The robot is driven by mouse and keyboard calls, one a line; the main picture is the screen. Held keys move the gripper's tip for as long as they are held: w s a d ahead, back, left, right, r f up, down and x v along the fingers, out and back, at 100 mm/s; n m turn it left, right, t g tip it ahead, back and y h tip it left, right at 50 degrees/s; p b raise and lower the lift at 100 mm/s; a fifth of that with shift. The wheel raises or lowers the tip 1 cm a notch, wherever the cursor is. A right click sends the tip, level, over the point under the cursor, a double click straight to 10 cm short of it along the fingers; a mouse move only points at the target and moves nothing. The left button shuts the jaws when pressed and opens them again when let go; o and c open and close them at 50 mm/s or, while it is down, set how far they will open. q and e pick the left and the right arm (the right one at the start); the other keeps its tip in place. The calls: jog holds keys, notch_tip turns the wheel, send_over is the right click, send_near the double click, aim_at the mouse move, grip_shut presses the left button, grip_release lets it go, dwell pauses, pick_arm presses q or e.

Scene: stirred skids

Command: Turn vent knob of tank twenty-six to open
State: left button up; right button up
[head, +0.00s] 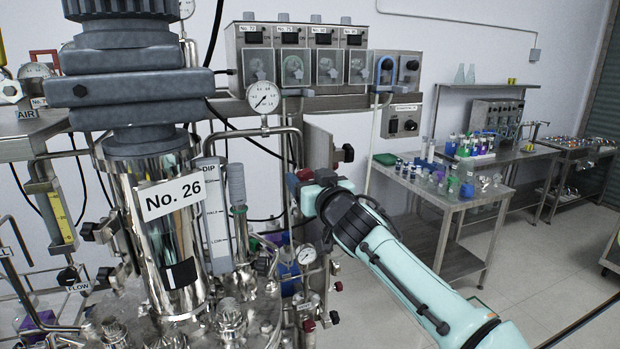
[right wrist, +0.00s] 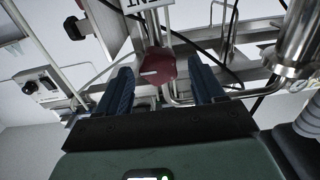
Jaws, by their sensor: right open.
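The steel tank (head: 175,250) stands upright at the left of the head view with a "No. 26" label (head: 173,195). A dark red knob (right wrist: 158,66) with a short white mark shows in the right wrist view, below an upside-down label (right wrist: 148,3) of which "NT" can be read. A bit of red (head: 305,173) shows at my gripper's tip in the head view. My right gripper (right wrist: 153,88) is open, its two blue fingers on either side of the knob; whether they touch it cannot be told. In the head view my right gripper (head: 306,191) is beside the tank's piping. My left gripper is not in view.
A pressure gauge (head: 263,97) and pipes stand close to my right gripper. A steel plate (head: 318,146) with a black knob (head: 348,152) is just behind it. Numbered pump units (head: 295,55) hang above. A bench (head: 450,198) with bottles stands at right; floor between is clear.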

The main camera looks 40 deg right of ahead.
jog(key=c, duration=1.1)
jog(key=shift+o, duration=0.2)
